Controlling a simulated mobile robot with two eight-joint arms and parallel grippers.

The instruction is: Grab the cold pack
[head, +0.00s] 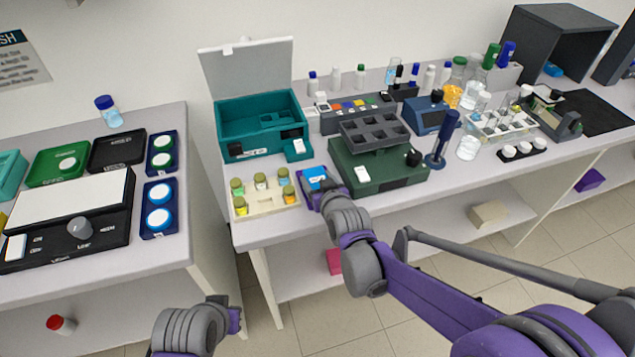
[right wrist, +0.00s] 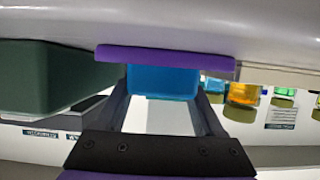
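The cold pack appears to be the bright blue block (head: 316,176) in a dark blue-purple holder at the bench's front edge. In the right wrist view, which looks upside down, the blue block (right wrist: 162,82) stands out of the purple holder rim (right wrist: 165,58). My right gripper (right wrist: 163,100) has one dark finger on each side of the block. I see no clear gap, but cannot tell whether the fingers press on it. In the head view my right wrist hides part of the holder. My left gripper (head: 236,320) is low at the bottom, its fingers not clear.
A cream rack (head: 268,207) of several vials stands left of the block. A dark green device (head: 385,182) stands close on its right. A teal box (head: 225,133) with a raised lid is behind. A gap separates the left bench (head: 185,215).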

